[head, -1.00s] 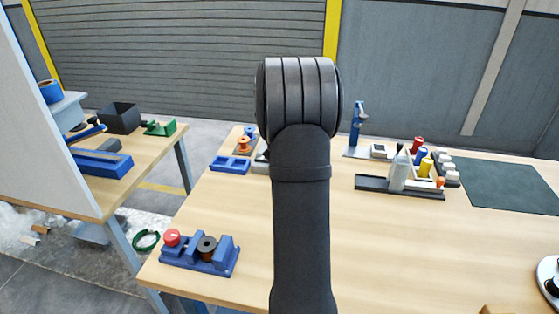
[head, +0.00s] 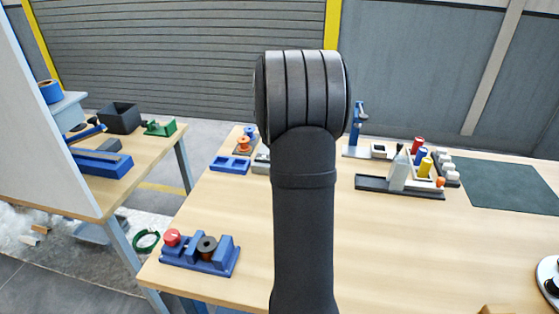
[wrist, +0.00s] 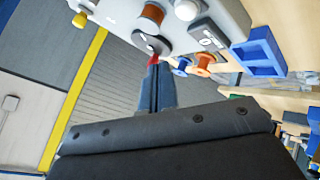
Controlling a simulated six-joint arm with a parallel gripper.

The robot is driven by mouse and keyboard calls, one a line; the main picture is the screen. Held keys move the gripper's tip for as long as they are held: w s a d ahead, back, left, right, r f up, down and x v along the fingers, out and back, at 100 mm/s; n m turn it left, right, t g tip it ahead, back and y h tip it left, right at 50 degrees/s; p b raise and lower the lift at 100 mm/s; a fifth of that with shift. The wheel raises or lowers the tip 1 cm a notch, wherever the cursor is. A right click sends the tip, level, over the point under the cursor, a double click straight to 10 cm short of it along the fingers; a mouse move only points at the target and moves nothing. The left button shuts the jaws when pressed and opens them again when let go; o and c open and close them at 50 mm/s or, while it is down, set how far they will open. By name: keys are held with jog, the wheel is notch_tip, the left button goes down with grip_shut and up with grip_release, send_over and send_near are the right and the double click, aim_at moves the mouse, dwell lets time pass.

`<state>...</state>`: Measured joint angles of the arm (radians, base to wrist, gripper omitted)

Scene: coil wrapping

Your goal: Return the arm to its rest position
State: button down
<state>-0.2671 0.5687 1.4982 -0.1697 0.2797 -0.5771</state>
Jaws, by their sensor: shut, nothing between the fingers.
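My arm (head: 303,190) stands upright in the middle of the head view and hides my gripper there. In the wrist view my gripper (wrist: 155,72) shows as two dark blue-grey fingers pressed together, shut with nothing held. A small red part shows by the fingertips; I cannot tell whether it is on them or behind. A grey machine (wrist: 215,14) with a copper spool (wrist: 149,18) lies beyond the fingertips. In the head view it is mostly hidden behind my arm.
On the table are a blue tray (head: 230,165), an orange spool (head: 244,145), a blue fixture (head: 213,258) at the front left, and a dark rack (head: 372,184) near a bottle and coloured spools. A dark green mat (head: 500,183) lies right. The middle right is clear.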

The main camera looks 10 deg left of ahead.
dwell(0.5)
jog(key=shift+f, duration=0.9)
notch_tip(320, 180, up, 6)
jog(key=shift+f, duration=0.15)
